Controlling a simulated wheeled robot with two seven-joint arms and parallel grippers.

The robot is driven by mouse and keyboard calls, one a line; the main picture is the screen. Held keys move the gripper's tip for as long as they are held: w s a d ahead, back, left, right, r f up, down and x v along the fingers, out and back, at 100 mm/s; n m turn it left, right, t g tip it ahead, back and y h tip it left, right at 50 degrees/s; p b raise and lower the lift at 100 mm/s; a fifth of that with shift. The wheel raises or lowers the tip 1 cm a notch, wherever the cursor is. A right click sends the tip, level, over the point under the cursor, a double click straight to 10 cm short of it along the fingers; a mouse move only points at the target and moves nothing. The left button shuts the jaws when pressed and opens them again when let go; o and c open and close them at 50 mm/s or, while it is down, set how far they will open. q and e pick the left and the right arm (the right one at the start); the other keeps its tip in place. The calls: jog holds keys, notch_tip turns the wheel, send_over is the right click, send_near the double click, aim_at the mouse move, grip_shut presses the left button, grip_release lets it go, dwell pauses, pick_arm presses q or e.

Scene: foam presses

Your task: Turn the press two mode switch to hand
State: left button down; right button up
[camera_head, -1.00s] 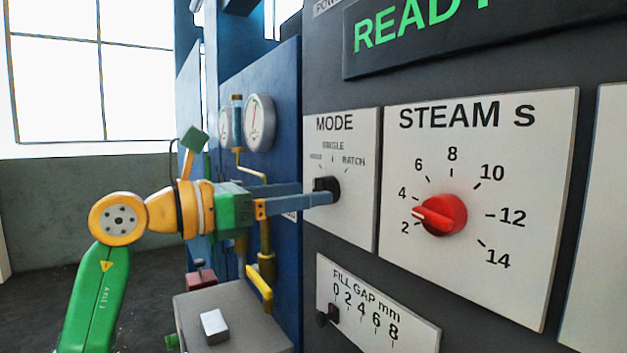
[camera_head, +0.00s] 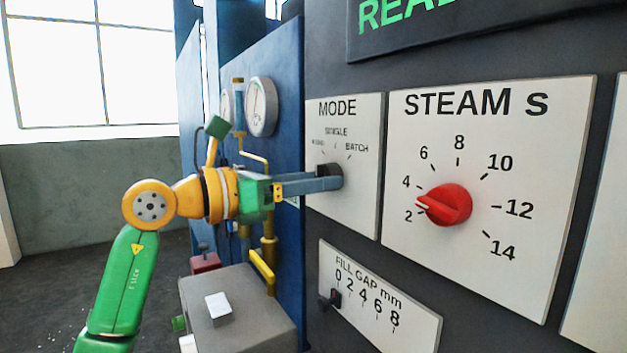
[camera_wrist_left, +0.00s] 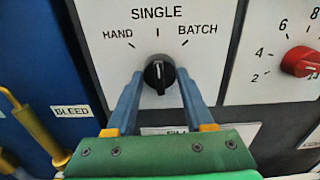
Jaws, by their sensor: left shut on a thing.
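The black mode switch knob (camera_head: 330,170) sits on the white MODE plate (camera_head: 362,200), with HAND at left, SINGLE at top and BATCH at right. In the left wrist view the knob (camera_wrist_left: 159,74) has a white line pointing up to SINGLE. My left gripper (camera_head: 329,181) reaches in from the left and is shut on the knob. In the wrist view the blue fingers of the left gripper (camera_wrist_left: 160,79) stand one on each side of it. The head view partly hides the knob behind the near finger. My right gripper is not in view.
A red steam dial (camera_head: 446,205) is to the right on its own plate. A FILL GAP slider (camera_head: 335,298) is below. Left of the panel are a blue cabinet wall with gauges (camera_head: 262,106), yellow pipes (camera_head: 268,252) and a grey box (camera_head: 245,300) below my arm.

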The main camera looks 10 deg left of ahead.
pick_arm(q)
jog(key=shift+r+n+p, duration=0.2)
jog(key=shift+n+p, duration=0.15)
jog(key=shift+n, duration=3.95)
jog(key=c, duration=0.5)
grip_release()
jog(key=shift+c, duration=0.2)
jog(key=shift+o, duration=1.3)
jog(key=shift+f, duration=0.1)
